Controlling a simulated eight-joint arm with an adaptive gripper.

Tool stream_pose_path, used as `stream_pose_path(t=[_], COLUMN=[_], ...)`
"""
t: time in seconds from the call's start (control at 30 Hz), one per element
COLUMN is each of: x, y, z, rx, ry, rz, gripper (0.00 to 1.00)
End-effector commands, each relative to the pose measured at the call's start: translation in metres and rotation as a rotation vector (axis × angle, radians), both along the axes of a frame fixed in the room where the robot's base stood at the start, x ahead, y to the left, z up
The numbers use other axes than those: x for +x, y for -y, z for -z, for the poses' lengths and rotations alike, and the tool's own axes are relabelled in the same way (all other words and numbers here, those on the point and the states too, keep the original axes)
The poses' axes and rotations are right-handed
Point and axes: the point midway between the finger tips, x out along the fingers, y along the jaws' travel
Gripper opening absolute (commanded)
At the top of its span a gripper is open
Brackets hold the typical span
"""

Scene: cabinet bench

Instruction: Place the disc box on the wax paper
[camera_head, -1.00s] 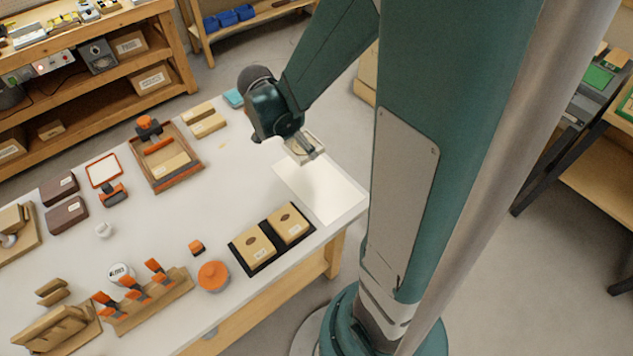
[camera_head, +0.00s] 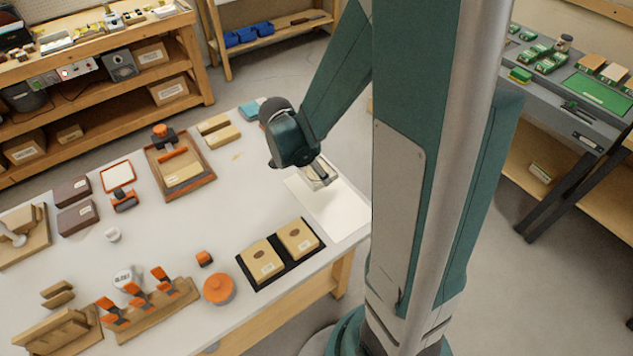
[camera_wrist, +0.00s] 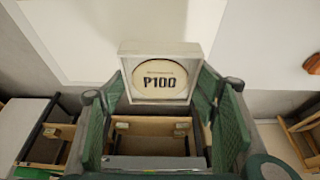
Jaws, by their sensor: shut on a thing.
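The disc box (camera_head: 320,181) is a small pale square box held over the far part of the wax paper. In the wrist view the disc box (camera_wrist: 160,82) shows a round cream face marked P100. My gripper (camera_head: 314,170) is shut on it. In the wrist view my gripper (camera_wrist: 160,110) has a green finger at each side of the box. The wax paper (camera_head: 343,213) is a bright white sheet lying flat at the bench's right end, and no object lies on its visible part. I cannot tell whether the box touches it.
A black tray (camera_head: 283,262) with two tan boxes lies in front of the paper. An orange-lidded round container (camera_head: 219,289) stands left of the tray. A wooden tray (camera_head: 197,186) with orange-handled tools and tan blocks (camera_head: 221,131) lie further left. The bench edge is close on the right.

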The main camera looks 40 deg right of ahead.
Motion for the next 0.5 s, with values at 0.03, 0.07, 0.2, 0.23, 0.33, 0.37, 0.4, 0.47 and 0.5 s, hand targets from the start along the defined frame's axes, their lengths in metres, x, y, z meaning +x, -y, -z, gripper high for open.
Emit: stream_pose_path(t=[0.03, 0.07, 0.2, 0.23, 0.33, 0.37, 0.4, 0.47, 0.5], x=[0.0002, 0.0003, 0.0002, 0.0002, 0.0001, 0.0001, 0.0001, 0.0001, 0.0002], y=[0.0001, 0.0001, 0.0, 0.0, 0.0, 0.0001, 0.0001, 0.0001, 0.0001], z=[0.0047, 0.0062, 0.0095, 0.0095, 0.0092, 0.0091, 0.0091, 0.0093, 0.0098], rx=[0.0, 0.0, 0.0, 0.0, 0.0, 0.0, 0.0, 0.0, 0.0], ry=[0.0, 0.0, 0.0, 0.0, 0.0, 0.0, 0.0, 0.0, 0.0], rz=[0.0, 0.0, 0.0, 0.0, 0.0, 0.0, 0.0, 0.0, 0.0], gripper=[0.45, 0.45, 0.45, 0.45, 0.45, 0.45, 0.45, 0.45, 0.45])
